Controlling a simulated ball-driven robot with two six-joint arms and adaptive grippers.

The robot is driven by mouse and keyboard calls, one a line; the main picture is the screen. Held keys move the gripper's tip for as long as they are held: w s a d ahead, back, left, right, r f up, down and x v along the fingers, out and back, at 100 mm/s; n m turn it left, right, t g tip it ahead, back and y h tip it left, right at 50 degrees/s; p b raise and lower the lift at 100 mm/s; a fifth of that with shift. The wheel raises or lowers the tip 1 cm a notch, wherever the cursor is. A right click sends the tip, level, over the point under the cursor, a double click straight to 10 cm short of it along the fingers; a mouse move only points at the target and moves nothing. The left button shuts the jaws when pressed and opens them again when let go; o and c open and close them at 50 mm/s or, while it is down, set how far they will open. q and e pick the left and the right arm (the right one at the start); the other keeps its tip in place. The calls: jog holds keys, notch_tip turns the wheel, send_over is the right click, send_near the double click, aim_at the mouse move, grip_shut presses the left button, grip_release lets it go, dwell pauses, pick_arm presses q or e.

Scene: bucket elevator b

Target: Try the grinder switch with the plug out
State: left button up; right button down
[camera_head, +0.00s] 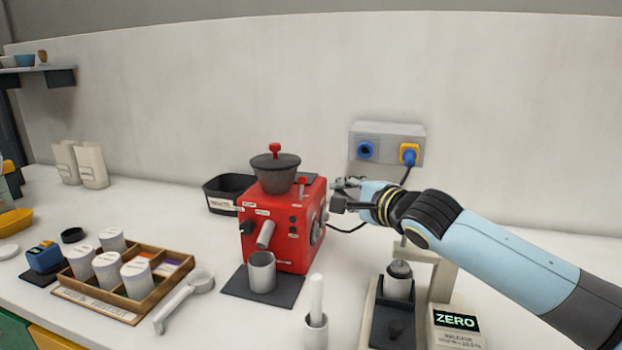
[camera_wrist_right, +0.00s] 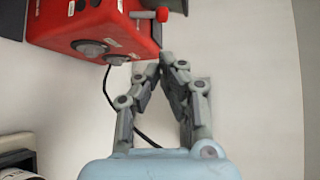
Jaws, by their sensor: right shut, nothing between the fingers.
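The red grinder (camera_head: 285,235) stands on the worktop with a dark lidded hopper (camera_head: 275,172) on top. A small red-tipped lever (camera_head: 302,184) is at its upper right; a red knob (camera_wrist_right: 162,15) shows beside the grinder (camera_wrist_right: 95,32) in the wrist view. I cannot tell which control is the switch. My right gripper (camera_head: 338,194) is shut and empty, just right of the grinder, apart from the knob in the wrist view (camera_wrist_right: 168,60). My left gripper is out of view.
A metal cup (camera_head: 262,272) stands on the dark mat before the grinder. A cord (camera_head: 347,229) runs from the grinder's right side. A wooden tray (camera_head: 150,290) of canisters is at left.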

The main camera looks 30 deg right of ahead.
aim_at(301, 189)
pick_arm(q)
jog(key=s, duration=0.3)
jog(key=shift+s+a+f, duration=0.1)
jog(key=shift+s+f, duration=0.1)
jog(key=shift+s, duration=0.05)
pick_arm(e)
jog(key=w+f, duration=0.1)
jog(key=w, duration=0.8)
jog(key=shift+w+d+f, duration=0.25)
jog(key=shift+d+f, duration=0.1)
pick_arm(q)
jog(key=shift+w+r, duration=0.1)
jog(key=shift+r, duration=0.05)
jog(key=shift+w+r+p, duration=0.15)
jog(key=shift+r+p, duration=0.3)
pick_arm(e)
jog(key=shift+r, duration=0.1)
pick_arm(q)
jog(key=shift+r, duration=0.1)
pick_arm(e)
jog(key=shift+a, duration=0.1)
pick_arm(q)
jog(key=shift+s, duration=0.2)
